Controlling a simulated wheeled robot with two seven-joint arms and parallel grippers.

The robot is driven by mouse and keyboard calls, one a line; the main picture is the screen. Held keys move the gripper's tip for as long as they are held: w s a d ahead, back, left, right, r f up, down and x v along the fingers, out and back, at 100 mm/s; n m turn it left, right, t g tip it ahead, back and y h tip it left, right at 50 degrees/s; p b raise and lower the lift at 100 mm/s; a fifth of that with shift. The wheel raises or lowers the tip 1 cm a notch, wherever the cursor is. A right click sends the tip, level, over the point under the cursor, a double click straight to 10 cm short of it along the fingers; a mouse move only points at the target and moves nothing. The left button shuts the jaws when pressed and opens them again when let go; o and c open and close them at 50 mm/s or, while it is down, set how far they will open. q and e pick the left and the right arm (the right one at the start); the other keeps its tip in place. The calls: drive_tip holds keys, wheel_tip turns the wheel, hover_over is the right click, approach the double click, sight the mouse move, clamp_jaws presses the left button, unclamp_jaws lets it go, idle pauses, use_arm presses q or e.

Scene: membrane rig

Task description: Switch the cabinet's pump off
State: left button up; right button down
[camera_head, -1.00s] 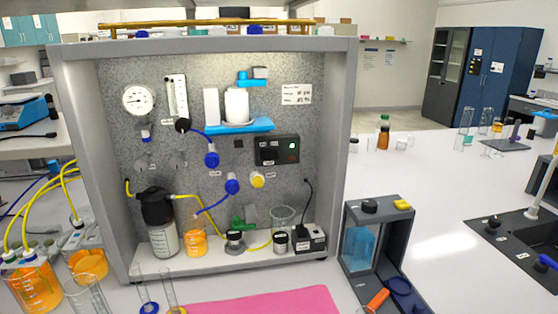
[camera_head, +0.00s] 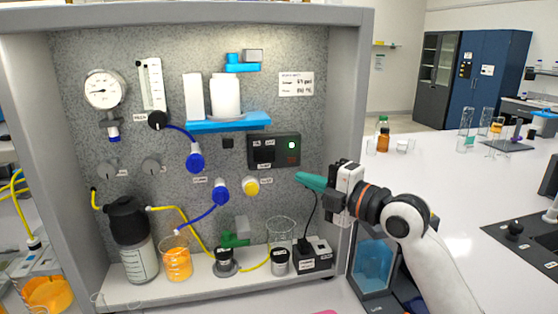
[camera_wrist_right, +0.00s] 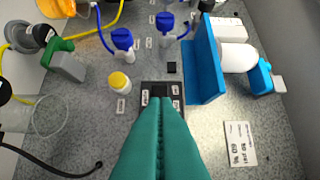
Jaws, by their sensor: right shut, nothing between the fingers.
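The cabinet (camera_head: 357,110) is an open grey case with instruments on its speckled back wall. A black switch box (camera_head: 273,164) sits on that wall, with a dark rocker at its left and a lit green lamp (camera_head: 291,146) at its right. My right gripper (camera_head: 300,176) has teal fingers, shut and empty, pointing left into the cabinet's right side, to the lower right of the switch box in the head view. In the right wrist view the shut fingertips (camera_wrist_right: 162,102) overlap the switch box (camera_wrist_right: 147,90) and hide most of it; contact cannot be told. My left gripper is out of view.
A yellow knob (camera_head: 251,186) and a blue knob (camera_head: 221,190) are below the switch box. A blue shelf (camera_head: 230,123) with white containers juts out above it. A black plug box (camera_head: 313,254) with a cable and a glass beaker (camera_head: 281,231) stand on the cabinet floor.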

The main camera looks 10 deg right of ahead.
sight(266, 157)
drive_tip(key=shift+w+a+f+p, duration=0.1)
drive_tip(key=shift+w+a+p, duration=0.5)
drive_tip(key=shift+w, duration=1.15)
drive_tip(key=shift+w+a+r+p, duration=0.1)
drive_tip(key=shift+w+a+p, duration=0.5)
drive_tip(key=shift+w, duration=1.1)
drive_tip(key=shift+w+a+f+p, duration=0.1)
drive_tip(key=shift+w+a+p, duration=0.5)
drive_tip(key=shift+w, duration=1.15)
